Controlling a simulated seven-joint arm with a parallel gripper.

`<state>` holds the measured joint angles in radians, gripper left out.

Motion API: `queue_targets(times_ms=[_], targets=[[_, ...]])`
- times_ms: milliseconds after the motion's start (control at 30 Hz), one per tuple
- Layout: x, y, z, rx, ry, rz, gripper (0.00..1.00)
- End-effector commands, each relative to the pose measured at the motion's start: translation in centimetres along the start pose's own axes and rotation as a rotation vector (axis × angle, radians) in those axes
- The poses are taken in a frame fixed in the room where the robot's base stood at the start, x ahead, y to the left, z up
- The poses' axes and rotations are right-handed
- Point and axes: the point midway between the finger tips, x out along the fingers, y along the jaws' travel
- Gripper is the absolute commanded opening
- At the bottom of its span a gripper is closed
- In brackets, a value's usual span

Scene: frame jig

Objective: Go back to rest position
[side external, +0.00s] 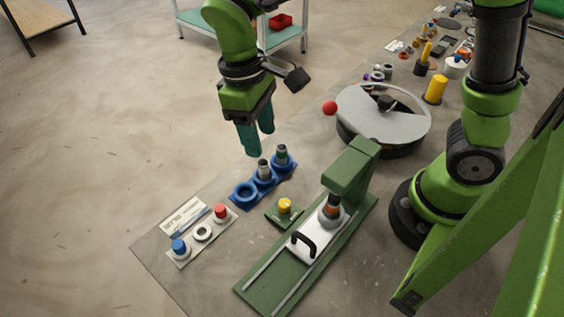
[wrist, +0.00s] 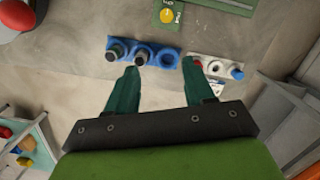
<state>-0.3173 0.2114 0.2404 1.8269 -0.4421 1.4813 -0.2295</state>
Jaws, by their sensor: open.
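My gripper (side external: 257,138) hangs in the air above the table's left edge, with its two green fingers pointing down. In the wrist view my gripper (wrist: 160,75) has its fingers well apart with nothing between them. Beyond the fingertips lies the blue three-ring holder (wrist: 154,46). In the side view this holder (side external: 262,181) has dark cylindrical parts in two rings, and the ring nearest the camera is empty. My gripper is apart from the holder and from everything else.
A green press fixture (side external: 350,165) with a black-handled slide stands right of the holder. A round grey turntable (side external: 382,118) with a red ball is behind it. A white plate (side external: 202,234) carries red and blue buttons. Floor left of the table is clear.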

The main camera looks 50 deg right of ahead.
Motion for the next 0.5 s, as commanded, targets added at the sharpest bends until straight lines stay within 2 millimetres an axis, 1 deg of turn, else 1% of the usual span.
queue_targets(times_ms=[33,167,300,400,500], targets=[[-0.7,1.2,0.9,0.054,0.061,-0.014,0.53],[-1.9,4.1,3.1,0.203,0.222,-0.065,0.53],[-3.1,7.0,5.9,0.381,0.413,-0.126,0.53],[-3.7,8.8,8.0,0.498,0.541,-0.167,0.53],[-4.1,10.1,9.9,0.588,0.646,-0.201,0.53]])
